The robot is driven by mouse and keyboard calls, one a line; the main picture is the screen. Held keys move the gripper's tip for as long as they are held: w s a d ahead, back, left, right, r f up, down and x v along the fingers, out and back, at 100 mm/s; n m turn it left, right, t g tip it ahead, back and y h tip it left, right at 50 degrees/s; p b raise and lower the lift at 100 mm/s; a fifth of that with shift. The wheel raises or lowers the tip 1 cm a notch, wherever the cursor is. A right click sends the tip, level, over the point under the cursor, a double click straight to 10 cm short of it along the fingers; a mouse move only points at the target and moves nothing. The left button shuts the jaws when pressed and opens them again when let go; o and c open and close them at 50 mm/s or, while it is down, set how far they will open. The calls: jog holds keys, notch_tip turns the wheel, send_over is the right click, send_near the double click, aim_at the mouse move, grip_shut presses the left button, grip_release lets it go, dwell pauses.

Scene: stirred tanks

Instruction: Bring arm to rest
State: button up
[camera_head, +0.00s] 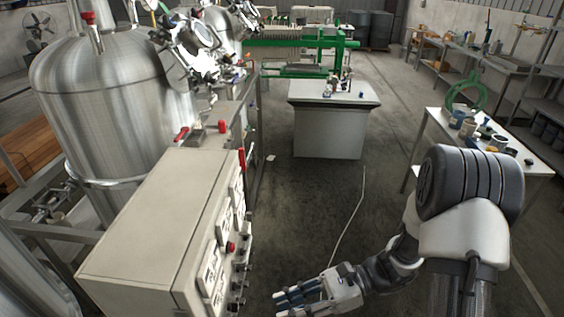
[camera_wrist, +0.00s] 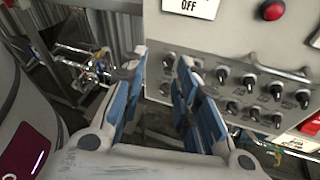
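My gripper (camera_head: 305,295) is at the bottom of the head view, at the end of my white and dark grey arm, to the right of a beige control cabinet. In the wrist view my gripper (camera_wrist: 160,90) has its two blue-padded fingers apart, with nothing between them. The cabinet's panel (camera_wrist: 240,70) lies beyond the fingertips in the wrist view. I cannot see the fingers touching the panel.
The control cabinet (camera_head: 150,235) stands front left, beside a large steel tank (camera_head: 105,100). A white-grey bench (camera_head: 330,130) stands mid-floor. A table with jars (camera_head: 520,160) is at the right. Open floor (camera_head: 310,190) lies between the cabinet and my arm, crossed by a thin pale line.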

jog(key=s+d+r+n+t+h, duration=0.4)
jog(key=s+d+r+n+h, duration=0.1)
jog(key=d+r+n+h, duration=0.1)
jog(key=s+d+r+n+t+h+b, duration=0.1)
jog(key=s+d+r+n+t+h, duration=0.3)
jog(key=r+n+h, duration=0.4)
notch_tip(320, 180, up, 3)
jog(key=s+d+n, duration=0.1)
jog(key=d+n, duration=0.1)
jog(key=n, duration=0.1)
jog(key=shift+s+h, duration=0.3)
jog(key=shift+s, duration=0.05)
